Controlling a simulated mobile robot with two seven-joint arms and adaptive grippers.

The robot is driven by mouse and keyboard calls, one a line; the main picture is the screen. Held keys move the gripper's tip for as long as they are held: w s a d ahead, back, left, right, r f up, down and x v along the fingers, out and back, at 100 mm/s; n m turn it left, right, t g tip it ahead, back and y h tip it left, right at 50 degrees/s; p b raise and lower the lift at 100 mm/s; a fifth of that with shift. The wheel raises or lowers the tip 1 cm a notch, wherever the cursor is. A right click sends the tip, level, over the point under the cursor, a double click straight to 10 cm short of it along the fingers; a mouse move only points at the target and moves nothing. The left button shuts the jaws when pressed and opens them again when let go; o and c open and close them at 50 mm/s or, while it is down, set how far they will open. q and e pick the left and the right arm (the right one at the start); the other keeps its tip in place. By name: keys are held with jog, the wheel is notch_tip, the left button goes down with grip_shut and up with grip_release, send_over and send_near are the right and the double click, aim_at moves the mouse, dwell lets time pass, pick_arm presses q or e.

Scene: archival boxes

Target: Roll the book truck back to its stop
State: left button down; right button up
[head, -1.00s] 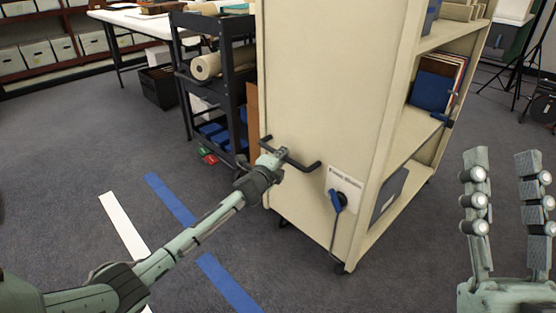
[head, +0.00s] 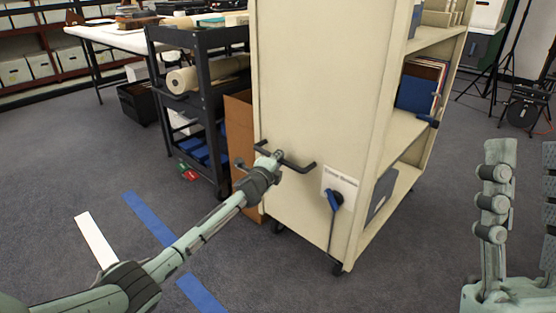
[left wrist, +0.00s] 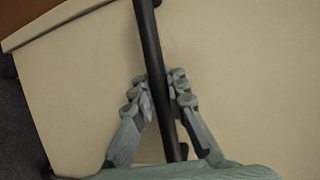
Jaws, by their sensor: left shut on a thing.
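The book truck (head: 305,80) is a tall cream shelf unit on casters, with its flat end panel toward me. A black bar handle (head: 300,166) sticks out from that panel. My left gripper (head: 270,162) is shut on the handle; in the left wrist view its fingers (left wrist: 160,95) close around the black bar (left wrist: 153,50) in front of the cream panel.
Blue tape (head: 148,218) and white tape (head: 95,238) lie on the grey carpet at the left. A dark cart (head: 200,100) with rolls and a brown board (head: 240,150) stand behind the truck's left side. A tripod (head: 500,60) stands at the back right.

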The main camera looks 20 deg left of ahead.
pick_arm(q)
jog(key=shift+d+r, duration=0.3)
jog(key=shift+d, duration=0.25)
jog(key=c, duration=1.5)
grip_release()
jog(key=shift+a+f, duration=0.15)
jog(key=shift+a, duration=0.05)
jog(key=shift+a, duration=0.15)
jog(key=shift+s+a, duration=0.1)
jog(key=shift+s, duration=0.25)
jog(key=s, duration=0.3)
jog(key=s+r, duration=0.1)
jog(key=s, duration=0.3)
jog(key=s+r, duration=0.1)
jog(key=s, duration=0.3)
jog(key=shift+d+r, duration=0.1)
jog(key=shift+d, duration=0.1)
